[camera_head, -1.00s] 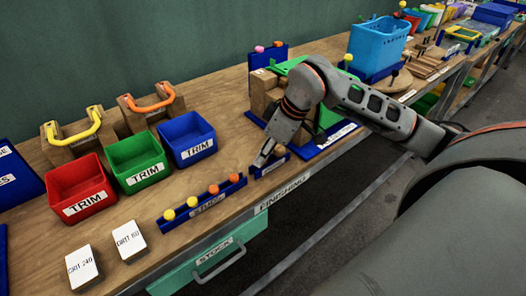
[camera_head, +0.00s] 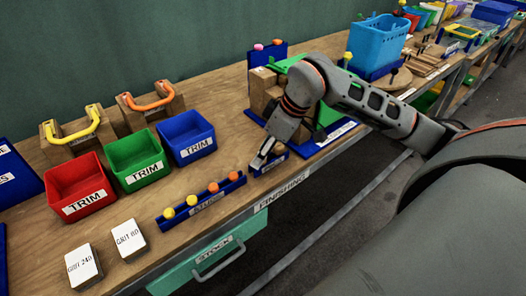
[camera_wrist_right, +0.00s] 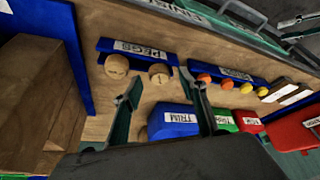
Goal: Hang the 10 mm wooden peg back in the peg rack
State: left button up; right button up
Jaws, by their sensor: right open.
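The peg rack (camera_wrist_right: 140,55) is a small blue holder labelled PEGS at the front edge of the bench, and it also shows in the head view (camera_head: 268,166). In the right wrist view two round wooden peg ends sit at it, a left one (camera_wrist_right: 117,67) and a right one (camera_wrist_right: 158,73). I cannot tell which is the 10 mm peg, or how deep each sits. My right gripper (camera_wrist_right: 163,95) is open, its fingers apart with bare bench between them. In the head view it is right at the rack (camera_head: 262,160) and partly hides it. My left gripper is not in view.
A blue rack (camera_head: 203,203) with several orange and yellow plugs is just left of the peg rack. Red, green and blue TRIM bins (camera_head: 190,138) stand behind. The bench's front edge is close.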

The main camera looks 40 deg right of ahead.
jog(key=v, duration=1.2)
jog(key=shift+w, duration=0.1)
